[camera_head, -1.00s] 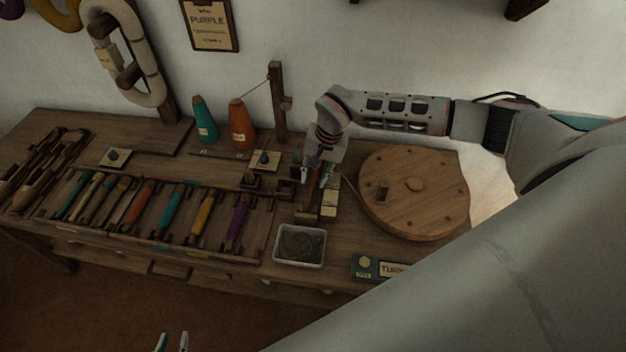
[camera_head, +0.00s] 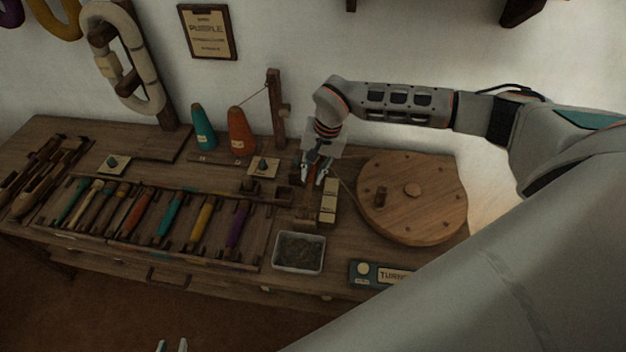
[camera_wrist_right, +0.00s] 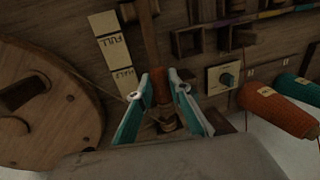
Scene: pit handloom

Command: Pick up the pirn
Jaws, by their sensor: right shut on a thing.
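My right gripper (camera_head: 315,174) reaches over the bench beside the wooden disc. In the right wrist view its fingers (camera_wrist_right: 161,92) are shut on the pirn (camera_wrist_right: 159,84), a slim brown-orange piece between the two fingertips. A wooden bar runs behind it in that view, and I cannot tell where the pirn ends. In the head view the gripper mostly hides the pirn. Only two separated fingertips of my left gripper (camera_head: 172,346) show at the bottom edge, away from the bench.
The round wooden disc (camera_head: 412,227) stands right of the gripper, with FULL and HALF cards (camera_wrist_right: 115,55) between. Coloured pirns lie in a rack (camera_head: 258,250) at left. A grey tray (camera_head: 298,268) is in front. Teal (camera_head: 203,128) and orange (camera_head: 241,131) cones stand behind.

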